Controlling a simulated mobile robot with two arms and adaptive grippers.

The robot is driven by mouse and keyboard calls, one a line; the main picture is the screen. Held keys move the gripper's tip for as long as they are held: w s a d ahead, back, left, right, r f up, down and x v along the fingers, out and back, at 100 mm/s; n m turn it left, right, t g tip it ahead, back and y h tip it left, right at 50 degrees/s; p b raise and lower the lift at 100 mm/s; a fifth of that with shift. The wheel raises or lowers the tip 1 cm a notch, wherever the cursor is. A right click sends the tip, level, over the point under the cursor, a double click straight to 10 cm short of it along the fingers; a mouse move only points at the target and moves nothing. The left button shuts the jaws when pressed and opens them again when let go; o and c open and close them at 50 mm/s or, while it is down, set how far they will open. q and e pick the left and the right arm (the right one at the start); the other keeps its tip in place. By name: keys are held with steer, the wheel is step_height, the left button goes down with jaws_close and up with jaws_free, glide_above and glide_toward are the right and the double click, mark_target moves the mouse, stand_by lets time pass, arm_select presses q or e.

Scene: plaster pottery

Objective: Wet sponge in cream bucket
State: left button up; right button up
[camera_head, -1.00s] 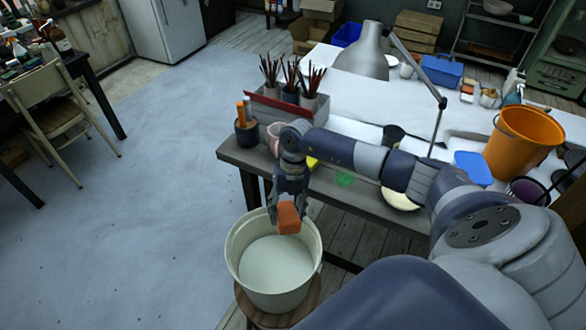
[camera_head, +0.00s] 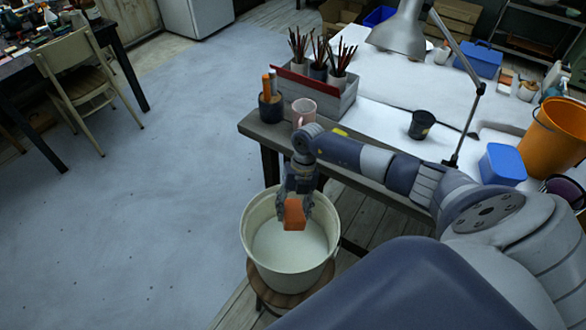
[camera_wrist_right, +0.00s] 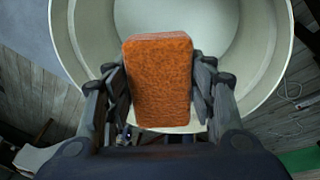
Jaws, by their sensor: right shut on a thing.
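The orange sponge (camera_head: 295,214) is a small block held in my right gripper (camera_head: 296,205). In the right wrist view the sponge (camera_wrist_right: 160,80) sits between the two fingers of the gripper (camera_wrist_right: 160,95), which are shut on its sides. The cream bucket (camera_head: 257,262) stands below, with pale liquid (camera_head: 285,252) inside. The sponge is over the bucket's opening, near the table side; whether it touches the liquid I cannot tell. The bucket's rim (camera_wrist_right: 270,85) curves around the sponge in the wrist view. My left gripper is not in view.
The bucket stands on a round wooden stool (camera_head: 287,297) beside the worktable (camera_head: 262,130). A pink mug (camera_head: 304,112), a brush box (camera_head: 325,98) and a dark cup of tools (camera_head: 270,106) are near the table edge. The floor at left is open.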

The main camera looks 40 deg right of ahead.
step_height(320, 180, down, 17)
steer(key=s+b, duration=0.1)
steer(key=b, duration=1.2)
steer(key=shift+a, duration=0.25)
steer(key=shift+f, duration=0.1)
steer(key=p, duration=1.9)
glide_toward(291, 210)
steer(key=x, duration=0.5)
steer(key=shift+a+f, duration=0.15)
steer(key=shift+f, duration=0.2)
stand_by(1.1)
steer(key=shift+r+p, duration=1.8)
steer(key=shift+r, duration=0.2)
